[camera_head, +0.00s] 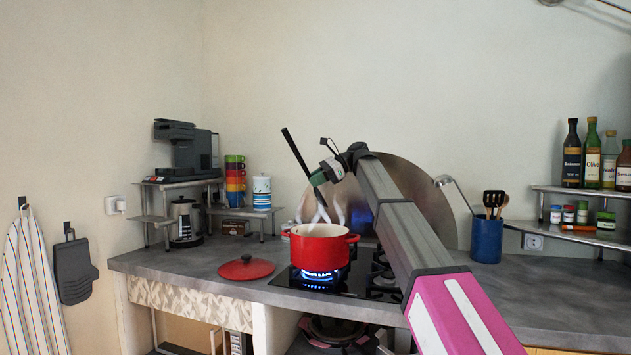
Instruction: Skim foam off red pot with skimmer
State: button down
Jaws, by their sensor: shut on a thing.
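The red pot (318,251) stands without its lid on a lit burner of the hob. A pale patch shows inside its rim, but it is too small to tell whether it is foam. My gripper (319,179) is above the pot, shut on a long black handle, which I take to be the skimmer (293,149). The handle is tilted, with its upper end to the left and its lower end towards the pot. I cannot make out the skimmer's head.
The red lid (246,268) lies on the grey counter (190,264) left of the hob. A blue crock (486,241) with utensils stands to the right. A round metal panel (423,188) leans behind the hob. Shelves (600,237) hold jars and bottles. The left front counter is clear.

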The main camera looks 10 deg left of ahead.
jog(key=s+a+f, duration=0.4)
jog(key=s+f, duration=0.1)
jog(key=s, duration=0.1)
jog(key=w+d+f, duration=0.4)
jog(key=w+f, duration=0.2)
jog(key=f, duration=0.4)
dwell(1.8)
jog(key=shift+w+f, duration=0.1)
jog(key=shift+d, duration=0.15)
